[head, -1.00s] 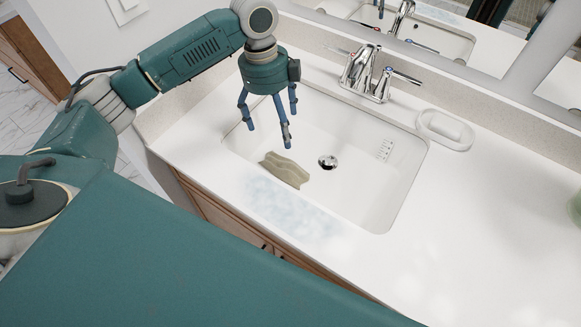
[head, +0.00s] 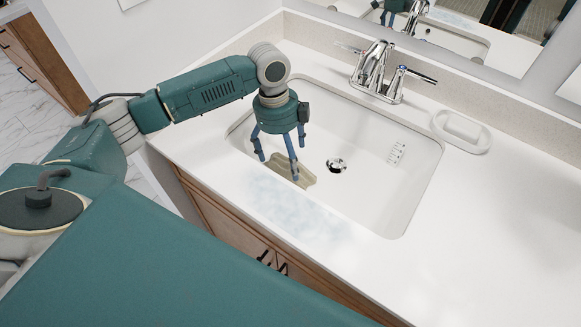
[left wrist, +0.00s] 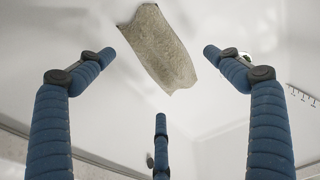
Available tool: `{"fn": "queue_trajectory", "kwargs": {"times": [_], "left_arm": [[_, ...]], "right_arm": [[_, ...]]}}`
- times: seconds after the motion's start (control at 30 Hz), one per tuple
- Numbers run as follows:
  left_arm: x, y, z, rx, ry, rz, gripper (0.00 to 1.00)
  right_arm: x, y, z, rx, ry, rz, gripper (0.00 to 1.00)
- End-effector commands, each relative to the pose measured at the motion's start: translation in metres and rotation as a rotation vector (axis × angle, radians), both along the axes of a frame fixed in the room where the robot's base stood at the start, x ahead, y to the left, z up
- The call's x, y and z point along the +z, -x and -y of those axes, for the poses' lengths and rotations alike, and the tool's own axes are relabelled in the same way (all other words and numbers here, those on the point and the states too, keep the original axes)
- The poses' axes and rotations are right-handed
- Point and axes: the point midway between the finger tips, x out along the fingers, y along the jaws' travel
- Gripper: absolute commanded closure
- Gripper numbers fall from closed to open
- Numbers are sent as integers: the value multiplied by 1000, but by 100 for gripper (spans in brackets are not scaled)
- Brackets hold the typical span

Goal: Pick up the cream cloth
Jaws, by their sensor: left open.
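The cream cloth (head: 290,172) lies crumpled in the white sink basin (head: 375,180), toward its left front side. My left gripper (head: 280,165) is above the cloth with its blue fingers spread and pointing down, and it partly hides the cloth. In the left wrist view the cloth (left wrist: 158,48) shows ahead of the open fingers (left wrist: 160,85), roughly between the two upper ones and a little beyond them. No finger clearly touches it. My right gripper is not in view.
A chrome faucet (head: 380,72) stands behind the sink, and a white soap dish (head: 461,131) sits to its right. The drain (head: 337,166) is right of the cloth. A pale bluish patch (head: 290,205) marks the counter's front edge. The right counter is clear.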

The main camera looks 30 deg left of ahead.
Motion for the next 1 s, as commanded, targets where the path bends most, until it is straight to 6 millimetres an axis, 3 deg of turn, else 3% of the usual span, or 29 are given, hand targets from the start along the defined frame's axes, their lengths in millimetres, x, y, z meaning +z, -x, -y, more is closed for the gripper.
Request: {"fn": "queue_trajectory", "kwargs": {"times": [0.2, 0.47, 0.5, 0.7, 0.73, 1.0], "left_arm": [[-29, 5, 4, 2, 0, -2, 9], [-34, 5, 4, 1, -1, 0, 9], [-34, 5, 4, 0, -1, 0, 11], [-33, 5, 4, 0, -1, 0, 51], [-33, 5, 4, 0, -1, 0, 54], [-33, 5, 4, 0, -1, -1, 55]], "right_arm": [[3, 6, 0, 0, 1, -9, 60], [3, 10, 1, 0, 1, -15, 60], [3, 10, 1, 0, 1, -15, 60], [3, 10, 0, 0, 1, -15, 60], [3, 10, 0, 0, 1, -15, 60], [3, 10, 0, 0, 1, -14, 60]]}}
